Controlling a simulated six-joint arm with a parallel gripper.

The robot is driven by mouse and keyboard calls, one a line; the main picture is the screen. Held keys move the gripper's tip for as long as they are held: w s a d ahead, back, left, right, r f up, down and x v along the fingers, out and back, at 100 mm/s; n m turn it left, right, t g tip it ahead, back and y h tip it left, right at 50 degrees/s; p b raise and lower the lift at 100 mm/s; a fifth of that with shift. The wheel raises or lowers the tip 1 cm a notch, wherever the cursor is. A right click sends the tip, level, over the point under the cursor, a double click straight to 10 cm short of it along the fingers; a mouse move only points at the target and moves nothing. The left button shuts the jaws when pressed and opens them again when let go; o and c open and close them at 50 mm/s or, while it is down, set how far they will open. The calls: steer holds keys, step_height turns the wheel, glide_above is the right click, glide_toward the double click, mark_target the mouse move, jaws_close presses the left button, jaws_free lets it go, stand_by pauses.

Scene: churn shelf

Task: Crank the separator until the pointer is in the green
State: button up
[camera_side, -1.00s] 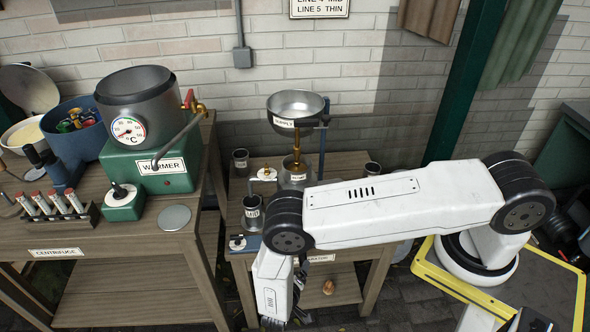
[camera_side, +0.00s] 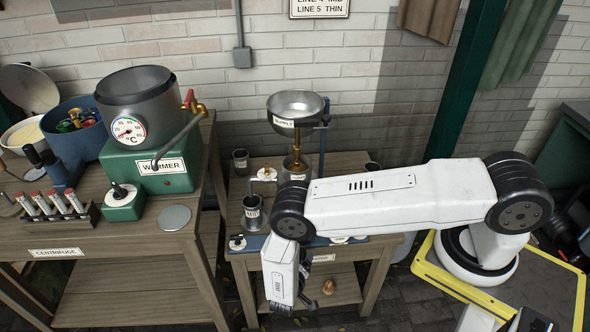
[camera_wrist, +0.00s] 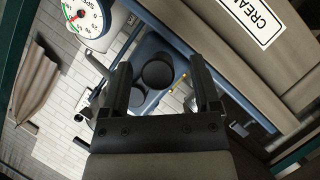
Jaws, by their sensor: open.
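The separator stands on the small table in the side view, with a steel supply bowl (camera_side: 296,104) on top and a brass pipe below. My arm covers much of its front. In the wrist view, a white dial (camera_wrist: 90,20) with a red pointer and some green marking is at the top left, cut by the frame edge; I cannot tell whether the pointer is in the green. My gripper (camera_wrist: 160,76) is open. A dark round cylinder (camera_wrist: 157,70) shows between its fingers, apparently beyond them and not gripped. I cannot make out the crank for certain.
A table at left holds the green warmer (camera_side: 163,167) with its pot and a rack of tubes (camera_side: 57,207). A metal cup (camera_side: 252,212) stands beside the separator. The cream sign (camera_wrist: 262,22) is at the wrist view's top right. A brick wall is behind.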

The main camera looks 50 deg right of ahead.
steer(key=shift+w+d+f, duration=0.15)
steer(key=shift+d+f, duration=0.05)
steer(key=shift+d, duration=0.2)
stand_by(0.3)
jaws_close()
